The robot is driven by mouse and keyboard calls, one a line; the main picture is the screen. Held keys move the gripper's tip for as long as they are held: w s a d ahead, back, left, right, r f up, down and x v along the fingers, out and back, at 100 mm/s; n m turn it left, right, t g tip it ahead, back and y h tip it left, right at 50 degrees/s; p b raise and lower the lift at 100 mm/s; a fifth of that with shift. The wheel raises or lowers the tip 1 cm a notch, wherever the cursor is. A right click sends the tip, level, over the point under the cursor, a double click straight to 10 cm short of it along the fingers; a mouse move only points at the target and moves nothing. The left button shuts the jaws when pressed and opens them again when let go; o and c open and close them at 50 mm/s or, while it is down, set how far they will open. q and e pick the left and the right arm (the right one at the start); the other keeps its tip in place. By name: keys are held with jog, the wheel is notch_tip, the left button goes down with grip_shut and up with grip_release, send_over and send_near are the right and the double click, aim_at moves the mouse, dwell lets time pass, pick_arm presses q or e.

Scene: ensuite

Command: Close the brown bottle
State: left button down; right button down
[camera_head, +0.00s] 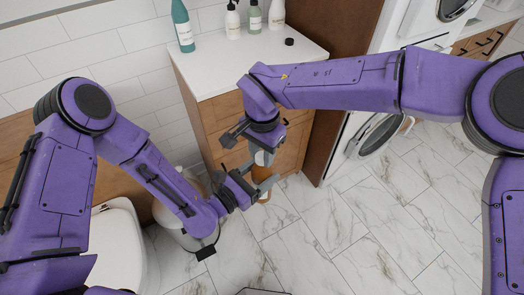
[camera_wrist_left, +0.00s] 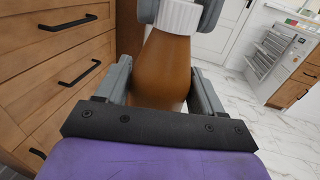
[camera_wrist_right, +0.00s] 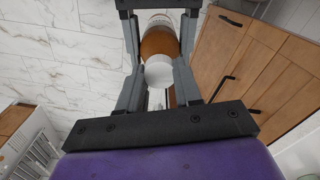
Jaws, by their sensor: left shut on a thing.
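The brown bottle (camera_head: 263,174) is held upright off the floor in front of the wooden cabinet. My left gripper (camera_head: 256,181) is shut on its body; in the left wrist view the bottle (camera_wrist_left: 165,68) stands between the fingers. A ribbed white cap (camera_wrist_left: 179,16) sits at the top of the bottle's neck. My right gripper (camera_head: 260,153) comes from above, with its fingers closed on both sides of the cap. The right wrist view shows the cap (camera_wrist_right: 158,72) between these fingers, with the bottle (camera_wrist_right: 160,38) beyond. How tightly the cap sits is hidden.
The white counter (camera_head: 255,60) holds a teal bottle (camera_head: 182,28), several smaller bottles and a small dark round thing (camera_head: 289,41). The wooden cabinet (camera_head: 212,113) is close behind the grippers. A toilet (camera_head: 120,240) stands at left. Marble floor at right is clear.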

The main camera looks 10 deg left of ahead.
jog(key=m, duration=3.4)
jog(key=c, duration=0.8)
grip_release()
